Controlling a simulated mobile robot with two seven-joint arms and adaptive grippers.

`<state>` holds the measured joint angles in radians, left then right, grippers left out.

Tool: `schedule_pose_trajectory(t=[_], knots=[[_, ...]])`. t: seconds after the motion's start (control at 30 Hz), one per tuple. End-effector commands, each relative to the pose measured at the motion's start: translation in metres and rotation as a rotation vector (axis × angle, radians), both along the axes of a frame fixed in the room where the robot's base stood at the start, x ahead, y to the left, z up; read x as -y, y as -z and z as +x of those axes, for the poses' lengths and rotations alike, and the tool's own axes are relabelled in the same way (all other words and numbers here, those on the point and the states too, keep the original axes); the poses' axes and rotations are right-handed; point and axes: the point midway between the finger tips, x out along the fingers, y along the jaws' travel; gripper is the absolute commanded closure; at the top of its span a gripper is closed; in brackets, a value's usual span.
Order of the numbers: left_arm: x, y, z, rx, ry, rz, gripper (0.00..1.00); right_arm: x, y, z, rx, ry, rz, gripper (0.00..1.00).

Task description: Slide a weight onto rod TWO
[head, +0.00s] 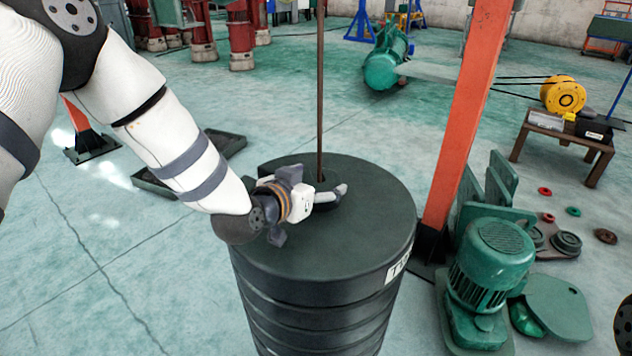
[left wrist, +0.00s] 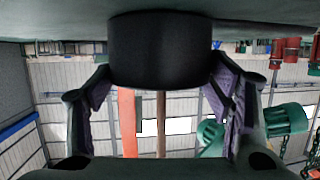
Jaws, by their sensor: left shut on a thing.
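A tall dark stack of ribbed round weights (head: 315,310) stands on the floor, with a partly cut-off label beginning "T" (head: 397,268) on its side. A thin brown rod (head: 320,85) rises upright at the middle of its top. My left gripper (head: 330,195) is low over the stack's top, at the rod's foot. In the left wrist view, it (left wrist: 160,70) is shut on a short black cylinder (left wrist: 160,45), one finger on each side. The rod (left wrist: 161,125) also shows there, in line with the cylinder. I cannot tell whether the cylinder encircles it. My right gripper is not in view.
An orange post (head: 465,120) stands close to the right of the stack. Small weights (head: 566,243) lie farther right, near a brown table (head: 565,130). A dark tray (head: 190,165) lies behind my left arm.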

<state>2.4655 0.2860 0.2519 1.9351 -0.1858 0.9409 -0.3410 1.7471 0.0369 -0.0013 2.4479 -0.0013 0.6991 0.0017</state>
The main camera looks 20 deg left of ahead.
Motion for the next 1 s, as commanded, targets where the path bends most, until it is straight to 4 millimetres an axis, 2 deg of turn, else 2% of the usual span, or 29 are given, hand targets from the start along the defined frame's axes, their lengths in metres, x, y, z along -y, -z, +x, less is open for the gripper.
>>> schedule_pose_trajectory(t=[0.03,0.13,0.17,0.23,0.5,0.53,0.87,1.0], knots=[[0.000,-0.006,0.002,0.014,-0.001,-0.002,0.89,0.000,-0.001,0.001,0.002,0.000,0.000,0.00],[0.000,-0.005,0.002,0.013,-0.001,-0.001,0.89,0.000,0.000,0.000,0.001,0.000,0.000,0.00],[0.000,-0.005,0.002,0.012,-0.001,-0.001,0.21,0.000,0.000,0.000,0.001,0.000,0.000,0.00],[0.000,-0.004,0.002,0.010,-0.001,-0.001,0.05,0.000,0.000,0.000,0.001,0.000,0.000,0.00],[0.000,-0.001,0.000,0.002,0.000,0.000,0.04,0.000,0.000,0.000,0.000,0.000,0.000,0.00],[0.000,0.005,-0.003,-0.015,0.001,0.002,0.00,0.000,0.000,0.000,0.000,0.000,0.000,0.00],[0.000,0.002,-0.002,-0.007,0.001,0.001,0.00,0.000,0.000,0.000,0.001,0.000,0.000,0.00],[0.007,-0.002,-0.011,-0.003,0.002,0.001,0.00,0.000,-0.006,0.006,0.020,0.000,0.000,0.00]])
